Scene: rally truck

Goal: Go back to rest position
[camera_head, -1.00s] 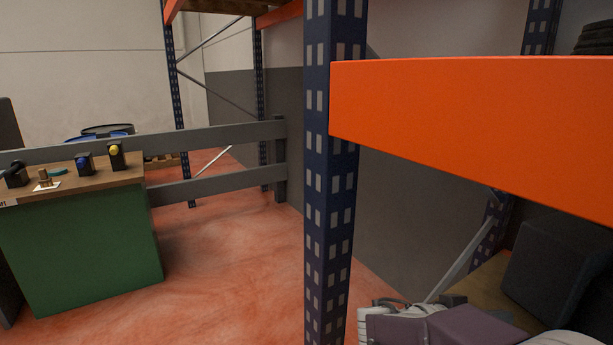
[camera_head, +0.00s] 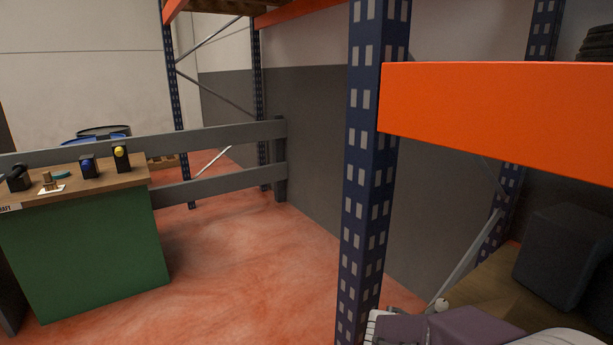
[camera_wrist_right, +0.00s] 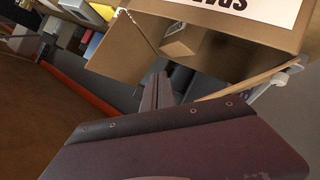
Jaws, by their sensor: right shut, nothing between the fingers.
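My right arm (camera_head: 465,325) shows at the bottom right of the head view, mauve and white, low beside the rack post. Its fingertips cannot be made out there. In the right wrist view my right gripper (camera_wrist_right: 155,92) is shut, with nothing seen between its fingers. Behind it is a cardboard box (camera_wrist_right: 125,60) with a white label and dark letters. I cannot tell whether the gripper touches the box. My left arm and gripper are not in view.
A blue rack post (camera_head: 368,170) and orange beam (camera_head: 500,110) stand close in front on the right. A dark box (camera_head: 560,255) sits on the lower shelf. A green workbench (camera_head: 90,255) is at the left, before a grey rail (camera_head: 220,183). Red floor (camera_head: 240,265) between is clear.

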